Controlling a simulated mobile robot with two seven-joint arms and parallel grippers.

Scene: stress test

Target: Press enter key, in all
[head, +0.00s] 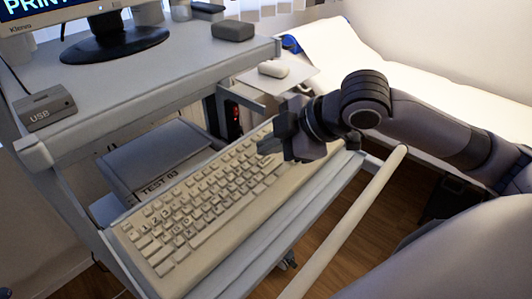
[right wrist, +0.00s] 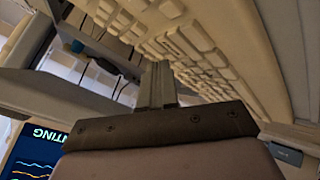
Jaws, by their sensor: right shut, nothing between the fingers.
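A beige keyboard (head: 200,206) lies on a pull-out tray of a cart in the head view. It also fills the upper part of the right wrist view (right wrist: 205,50). My right gripper (head: 266,147) is over the right part of the keyboard, its fingers shut and empty. In the right wrist view its fingertips (right wrist: 158,68) are close to the keys; I cannot tell if they touch. The gripper hides some keys, and I cannot read which key is the enter key. My left gripper is not in view.
A monitor (head: 50,12) stands on the cart's upper shelf (head: 170,65), with a USB box (head: 46,107) and a grey box (head: 233,31). A white mouse (head: 273,69) sits on a side plate behind my gripper. A pale rail (head: 345,220) runs in front of the tray. A bed (head: 400,65) is behind.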

